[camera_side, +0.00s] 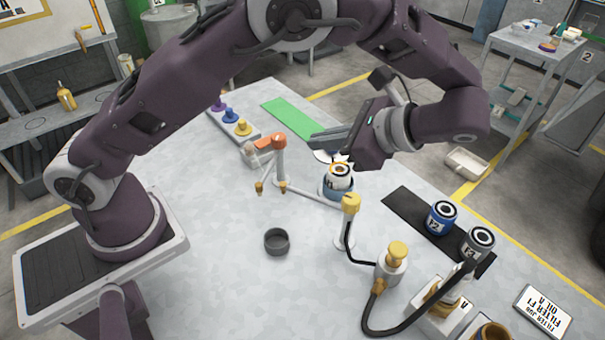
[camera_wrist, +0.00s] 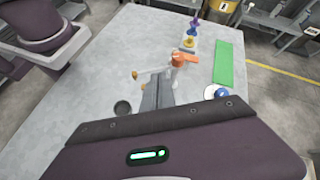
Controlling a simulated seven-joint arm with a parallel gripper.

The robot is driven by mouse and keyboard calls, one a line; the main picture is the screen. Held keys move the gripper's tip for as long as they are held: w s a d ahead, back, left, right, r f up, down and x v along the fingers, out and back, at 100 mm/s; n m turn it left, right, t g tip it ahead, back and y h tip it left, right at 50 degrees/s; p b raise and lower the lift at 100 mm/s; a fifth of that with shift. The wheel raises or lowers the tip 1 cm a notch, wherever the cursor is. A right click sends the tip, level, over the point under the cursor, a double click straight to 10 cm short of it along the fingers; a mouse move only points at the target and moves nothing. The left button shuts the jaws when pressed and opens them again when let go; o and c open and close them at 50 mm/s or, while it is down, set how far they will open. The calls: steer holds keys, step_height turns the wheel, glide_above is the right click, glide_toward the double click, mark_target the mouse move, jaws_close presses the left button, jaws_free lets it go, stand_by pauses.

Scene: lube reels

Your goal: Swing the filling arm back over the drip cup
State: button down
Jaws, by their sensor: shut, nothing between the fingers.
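A dark grey drip cup (camera_side: 277,241) stands on the table in the side view, and it also shows left of my fingers in the wrist view (camera_wrist: 122,108). A pale thin filling arm (camera_side: 318,197) reaches left from a yellow-topped white post (camera_side: 350,205) to a yellow tip. That tip is behind the cup and apart from it, not over it. An orange-topped post (camera_side: 279,141) stands near the tip, with another yellow-tipped rod beside it. My gripper (camera_side: 316,138) is shut and empty, above the table and right of the orange top. My fingers hide part of the rods in the wrist view (camera_wrist: 160,80).
A can in a blue holder (camera_side: 338,182) stands under my gripper. Blue and dark cans (camera_side: 441,217) stand on or near a black mat at the right. A yellow-topped pump (camera_side: 391,262) with a black hose is in front. A green strip (camera_side: 302,122) lies behind.

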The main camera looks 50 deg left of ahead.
steer(key=w+a+r+n+h, duration=0.1)
steer(key=w+a+n+h, duration=0.1)
steer(key=a+n+h, duration=0.35)
steer(key=w+a+r+n+h, duration=0.1)
steer(key=w+a+n+h, duration=0.1)
steer(key=n+h, duration=0.7)
steer(key=s+d+f+n+y, duration=0.1)
steer(key=s+f, duration=0.1)
steer(key=f, duration=0.4)
steer(key=s+d+f+n+y, duration=0.1)
steer(key=s+d+f, duration=0.1)
steer(key=f, duration=0.4)
steer(key=shift+s+d+f, duration=0.2)
steer(key=shift+s+f, duration=0.05)
steer(key=shift+s, duration=0.55)
steer(key=s+d+n+t, duration=0.1)
steer(key=s+d+n, duration=0.2)
steer(key=s+n, duration=0.1)
steer(key=shift+s+n+h, duration=0.35)
steer(key=shift+s, duration=0.5)
